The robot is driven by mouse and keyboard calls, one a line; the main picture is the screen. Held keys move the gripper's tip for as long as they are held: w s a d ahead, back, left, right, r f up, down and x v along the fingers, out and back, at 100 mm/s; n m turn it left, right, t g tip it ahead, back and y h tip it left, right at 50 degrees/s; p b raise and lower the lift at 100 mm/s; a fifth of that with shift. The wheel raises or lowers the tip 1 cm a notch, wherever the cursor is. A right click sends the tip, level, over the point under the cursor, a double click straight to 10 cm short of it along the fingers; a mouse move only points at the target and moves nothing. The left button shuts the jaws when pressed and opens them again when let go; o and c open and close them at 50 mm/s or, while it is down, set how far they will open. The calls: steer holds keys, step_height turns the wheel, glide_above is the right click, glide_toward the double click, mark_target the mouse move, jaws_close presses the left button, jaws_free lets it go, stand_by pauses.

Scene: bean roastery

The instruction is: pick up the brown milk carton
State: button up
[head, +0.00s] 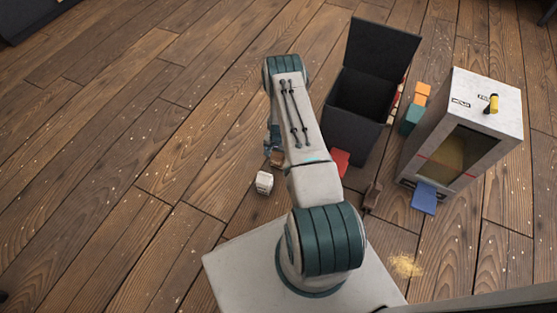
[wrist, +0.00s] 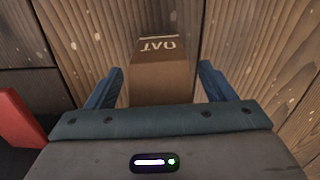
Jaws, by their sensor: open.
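The brown milk carton (wrist: 162,78) is in the wrist view, with pale lettering that reads "OAT" upside down. It sits on the wooden floor between the two blue fingers of my gripper (wrist: 161,85), with a gap on each side. In the head view the brown carton (head: 277,159) shows as a small brown shape beside my arm, partly hidden by it. My gripper (head: 268,146) is mostly hidden behind the arm there. It is open and does not touch the carton's sides.
A small white block-like object (head: 264,182) stands near the carton. A dark open bin (head: 355,135) with a raised lid is to the right, a red piece (head: 341,162) beside it. A white cabinet (head: 487,105) stands farther right. The floor on the left is mostly clear.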

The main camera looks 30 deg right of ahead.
steer(key=shift+f, duration=0.9)
steer(key=c, duration=1)
steer(key=shift+r, duration=0.15)
steer(key=shift+c, duration=0.3)
